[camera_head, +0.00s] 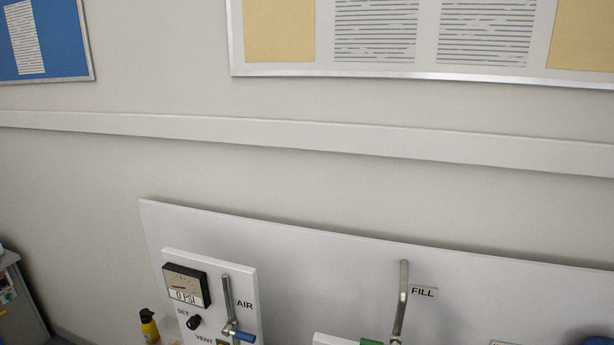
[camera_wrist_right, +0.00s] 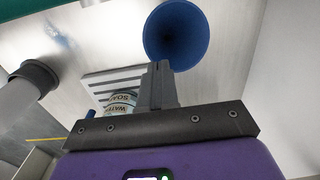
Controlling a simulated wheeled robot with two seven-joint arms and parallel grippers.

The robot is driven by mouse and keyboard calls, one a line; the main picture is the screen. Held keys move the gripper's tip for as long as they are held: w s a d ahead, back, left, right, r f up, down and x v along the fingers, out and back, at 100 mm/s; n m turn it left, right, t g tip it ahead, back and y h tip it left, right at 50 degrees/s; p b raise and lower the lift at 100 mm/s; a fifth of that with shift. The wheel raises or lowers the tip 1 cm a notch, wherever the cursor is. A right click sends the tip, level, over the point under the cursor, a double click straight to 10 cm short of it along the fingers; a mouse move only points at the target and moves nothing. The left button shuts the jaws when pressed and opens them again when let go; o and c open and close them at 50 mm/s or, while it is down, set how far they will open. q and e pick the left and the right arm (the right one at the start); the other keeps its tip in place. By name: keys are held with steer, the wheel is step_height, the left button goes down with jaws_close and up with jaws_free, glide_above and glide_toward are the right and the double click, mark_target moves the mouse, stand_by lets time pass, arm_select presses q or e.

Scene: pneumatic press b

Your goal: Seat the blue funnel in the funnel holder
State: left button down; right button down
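The blue funnel (camera_wrist_right: 186,32) shows in the right wrist view, its wide round mouth facing the camera. My right gripper (camera_wrist_right: 158,68) has its grey fingers close together, with the tips over the lower left part of the funnel's rim; they appear shut on that rim. The funnel's narrow end is hidden behind its mouth. I cannot make out the funnel holder in either view. In the head view, a small piece of something blue (camera_head: 599,341) is cut off at the bottom right; I cannot tell what it is. My left gripper is not in view.
In the head view, a panel with a gauge (camera_head: 186,285), an AIR lever (camera_head: 227,300) and a FILL pipe (camera_head: 403,290) stands along the bottom. A yellow bottle (camera_head: 149,327) is at its left. The right wrist view shows a labelled jar (camera_wrist_right: 121,101) and a grey cylinder (camera_wrist_right: 32,80).

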steer(key=shift+f, duration=0.15)
steer(key=shift+f+b, duration=0.5)
steer(key=shift+f, duration=0.15)
steer(key=shift+r, duration=0.25)
steer(key=shift+r+p, duration=0.85)
steer(key=shift+r, duration=0.55)
steer(key=shift+w, duration=0.1)
